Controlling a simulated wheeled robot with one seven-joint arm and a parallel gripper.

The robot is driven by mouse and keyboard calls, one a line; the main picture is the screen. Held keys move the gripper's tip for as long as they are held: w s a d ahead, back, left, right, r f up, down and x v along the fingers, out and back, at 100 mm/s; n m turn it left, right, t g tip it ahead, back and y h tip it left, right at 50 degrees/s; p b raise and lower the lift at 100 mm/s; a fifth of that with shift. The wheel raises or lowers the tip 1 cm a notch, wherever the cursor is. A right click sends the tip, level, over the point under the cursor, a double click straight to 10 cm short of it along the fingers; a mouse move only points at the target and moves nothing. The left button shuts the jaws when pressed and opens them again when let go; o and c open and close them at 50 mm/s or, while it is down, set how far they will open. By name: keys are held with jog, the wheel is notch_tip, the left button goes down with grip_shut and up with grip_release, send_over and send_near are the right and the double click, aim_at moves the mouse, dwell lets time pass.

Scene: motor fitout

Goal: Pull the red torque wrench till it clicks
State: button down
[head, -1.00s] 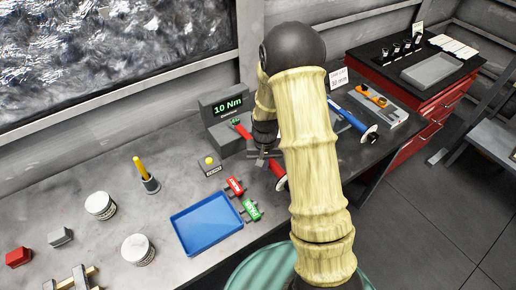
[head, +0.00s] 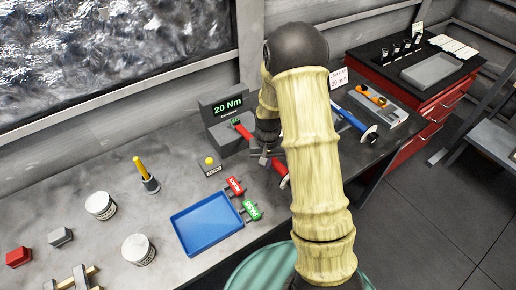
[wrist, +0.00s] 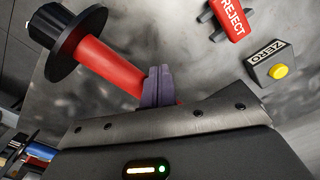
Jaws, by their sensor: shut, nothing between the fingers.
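The red torque wrench (head: 243,131) has its head end at the grey tester (head: 221,110), whose green display reads 20 Nm. Its handle runs toward the bench's front edge, partly hidden by my arm. In the wrist view the red handle (wrist: 108,67) ends in a black disc and knob at upper left. My gripper (head: 262,158) is at the handle's side in the head view. In the wrist view its purple fingertips (wrist: 158,84) are together, overlapping the handle's near part. They appear to be against it, not around it; exact contact is unclear.
The yellow-button ZERO box (head: 209,164), red REJECT tag (head: 235,186), green tag (head: 252,209) and blue tray (head: 207,248) lie left of and before the wrench. A blue wrench (head: 350,118) lies to the right, beyond my arm.

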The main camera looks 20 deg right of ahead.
jog(key=shift+w+d, duration=0.35)
jog(key=shift+d, duration=0.4)
dwell(0.6)
jog(key=shift+a, duration=0.1)
jog(key=shift+s+a, duration=0.25)
jog(key=shift+a, duration=0.45)
jog(key=shift+s+a, duration=0.3)
jog(key=shift+a, duration=0.4)
jog(key=shift+s+a, duration=0.25)
jog(key=shift+a, duration=0.45)
notch_tip(320, 180, up, 9)
jog(key=p, duration=0.6)
jog(key=shift+p, duration=0.3)
